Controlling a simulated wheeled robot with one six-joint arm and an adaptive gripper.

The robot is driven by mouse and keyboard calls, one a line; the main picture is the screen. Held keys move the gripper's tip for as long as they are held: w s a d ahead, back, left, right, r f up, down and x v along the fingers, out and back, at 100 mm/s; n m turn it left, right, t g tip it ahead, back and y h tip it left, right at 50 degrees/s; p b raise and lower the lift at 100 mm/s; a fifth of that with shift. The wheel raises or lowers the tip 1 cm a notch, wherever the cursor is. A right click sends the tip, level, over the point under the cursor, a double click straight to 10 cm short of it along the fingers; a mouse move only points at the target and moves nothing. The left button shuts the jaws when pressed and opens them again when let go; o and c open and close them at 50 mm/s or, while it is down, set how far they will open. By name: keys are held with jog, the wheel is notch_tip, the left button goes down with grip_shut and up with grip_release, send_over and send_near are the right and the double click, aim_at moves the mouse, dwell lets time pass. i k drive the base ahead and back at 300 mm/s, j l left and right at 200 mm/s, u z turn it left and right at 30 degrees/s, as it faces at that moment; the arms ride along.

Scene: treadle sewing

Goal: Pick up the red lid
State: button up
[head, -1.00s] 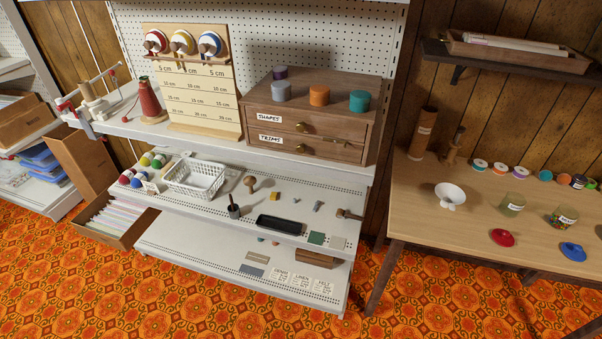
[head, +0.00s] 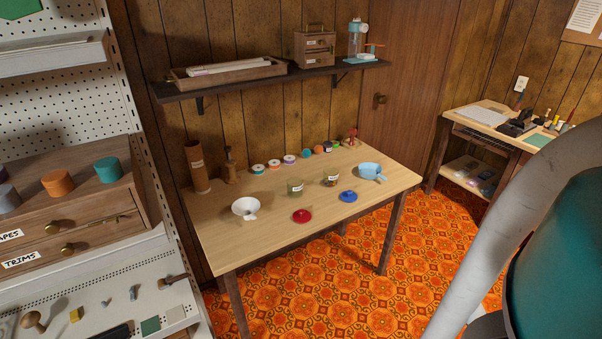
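The red lid (head: 302,216) lies flat near the front edge of the light wooden table (head: 247,237), with a small knob on top. It sits just in front of a greenish glass jar (head: 295,187). A blue lid (head: 348,196) lies to its right. My gripper is not in view; only a blurred grey and teal part of my own body shows large at the right edge, far from the lid.
A white funnel (head: 246,208) is left of the red lid. A light blue container (head: 371,171) is at the table's right. Several spools line the back. A dark wall shelf (head: 275,80) hangs above. Shelving with a drawer cabinet (head: 75,226) stands at left.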

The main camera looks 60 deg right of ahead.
aim_at(301, 216)
jog(key=z, duration=1.55)
